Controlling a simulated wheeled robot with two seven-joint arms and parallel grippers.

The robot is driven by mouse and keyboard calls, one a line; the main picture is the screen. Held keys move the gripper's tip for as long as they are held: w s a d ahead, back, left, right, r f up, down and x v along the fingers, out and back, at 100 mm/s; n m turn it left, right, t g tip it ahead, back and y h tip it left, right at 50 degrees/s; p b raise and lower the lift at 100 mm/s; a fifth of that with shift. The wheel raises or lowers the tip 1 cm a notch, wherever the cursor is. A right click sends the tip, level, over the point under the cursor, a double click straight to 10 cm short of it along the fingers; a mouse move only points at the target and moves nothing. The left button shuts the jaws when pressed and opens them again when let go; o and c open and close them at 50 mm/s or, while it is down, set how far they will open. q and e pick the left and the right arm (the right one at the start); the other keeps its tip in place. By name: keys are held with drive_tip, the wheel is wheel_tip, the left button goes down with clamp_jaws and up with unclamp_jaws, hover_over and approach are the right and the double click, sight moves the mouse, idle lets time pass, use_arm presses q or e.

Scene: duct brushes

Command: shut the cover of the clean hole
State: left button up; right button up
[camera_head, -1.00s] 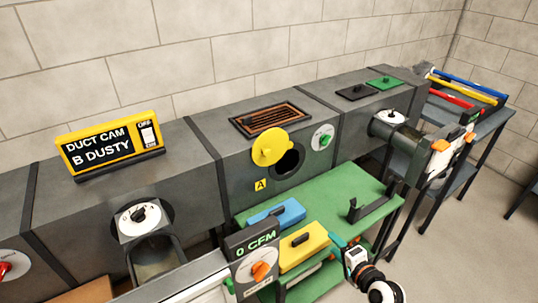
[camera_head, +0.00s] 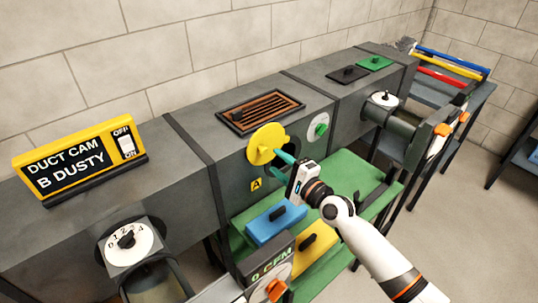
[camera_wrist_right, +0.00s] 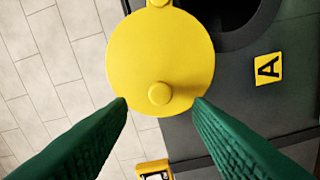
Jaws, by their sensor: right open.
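The yellow round cover (camera_head: 264,142) is swung up and to the left of the round hole marked A, so the hole is open. My right gripper (camera_head: 281,156) reaches in front of the duct wall at the cover and partly hides the hole. In the right wrist view the cover (camera_wrist_right: 160,50) has a small yellow knob (camera_wrist_right: 160,94) near its lower edge. The two green fingers of my right gripper (camera_wrist_right: 160,104) are open, one on each side of the knob. The dark hole (camera_wrist_right: 235,18) is at top right there. I cannot tell whether the fingers touch the cover.
A yellow "A" label (camera_head: 256,185) is below the hole. The sign (camera_head: 80,160) reads "DUCT CAM B DUSTY". Below the duct, a green shelf (camera_head: 345,165) holds a blue brush block (camera_head: 262,226) and a yellow one (camera_head: 318,240).

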sight(265, 152)
drive_tip(key=x, duration=0.3)
use_arm(q)
drive_tip(key=shift+w+a+f, duration=0.15)
drive_tip(key=shift+w+a, duration=0.1)
drive_tip(key=shift+w, duration=0.2)
drive_tip(key=shift+w+a+f, duration=0.1)
drive_tip(key=shift+w+a, duration=0.1)
drive_tip(key=shift+w, duration=0.25)
use_arm(e)
drive_tip(key=shift+x, duration=0.75)
use_arm(q)
drive_tip(key=shift+s, duration=0.2)
use_arm(e)
clamp_jaws()
